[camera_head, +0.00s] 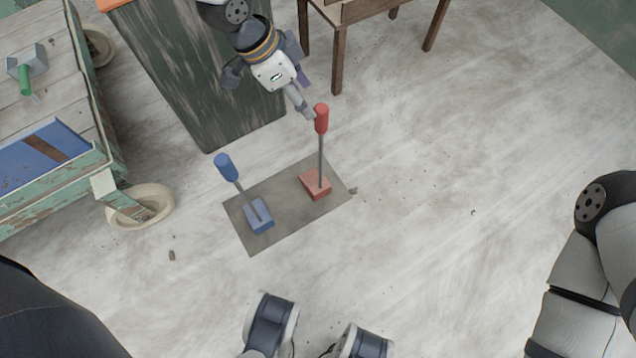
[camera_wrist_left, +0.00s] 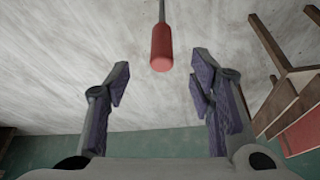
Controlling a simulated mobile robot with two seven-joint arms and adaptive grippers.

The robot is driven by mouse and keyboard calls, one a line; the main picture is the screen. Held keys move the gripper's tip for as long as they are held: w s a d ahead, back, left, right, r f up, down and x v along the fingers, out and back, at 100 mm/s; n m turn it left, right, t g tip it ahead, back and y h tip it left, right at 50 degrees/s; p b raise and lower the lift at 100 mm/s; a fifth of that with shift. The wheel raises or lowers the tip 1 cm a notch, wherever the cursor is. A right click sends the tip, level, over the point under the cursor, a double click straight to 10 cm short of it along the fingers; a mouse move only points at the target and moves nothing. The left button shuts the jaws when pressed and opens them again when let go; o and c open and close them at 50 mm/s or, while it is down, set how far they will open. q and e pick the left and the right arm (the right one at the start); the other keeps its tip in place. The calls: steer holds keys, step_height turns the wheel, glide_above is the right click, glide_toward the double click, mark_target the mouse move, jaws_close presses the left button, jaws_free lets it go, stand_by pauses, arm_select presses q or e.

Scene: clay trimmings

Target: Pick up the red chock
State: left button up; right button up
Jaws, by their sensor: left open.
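The red chock (camera_head: 314,187) lies on a dark mat (camera_head: 280,210) on the floor. A thin rod rises from it to a red handle (camera_head: 321,118). My left gripper (camera_head: 270,94) is open and empty, up by the handle, with one finger close to it in the head view. In the left wrist view the red handle (camera_wrist_left: 161,48) shows ahead, between the open fingers (camera_wrist_left: 160,72) and apart from both. The chock's base is out of that view. My right gripper is not in view; only my right arm shows at the right edge.
A blue chock (camera_head: 259,217) with a blue handle (camera_head: 226,167) stands on the same mat, left of the red one. A dark cabinet (camera_head: 190,85) and a wooden stool (camera_head: 338,60) stand behind. A wheeled cart (camera_head: 95,170) is at left.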

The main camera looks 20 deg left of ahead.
mark_target(326, 119)
arm_select(q)
steer(key=b+x, duration=0.1)
steer(key=x, duration=0.3)
steer(key=b+x, duration=0.1)
steer(key=x, duration=0.3)
steer(key=b+x, duration=0.1)
steer(key=x, duration=0.2)
steer(key=shift+w+d+f, duration=0.2)
steer(key=shift+w+d, duration=0.15)
steer(key=shift+w, duration=0.1)
steer(key=shift+r, duration=0.15)
jaws_close()
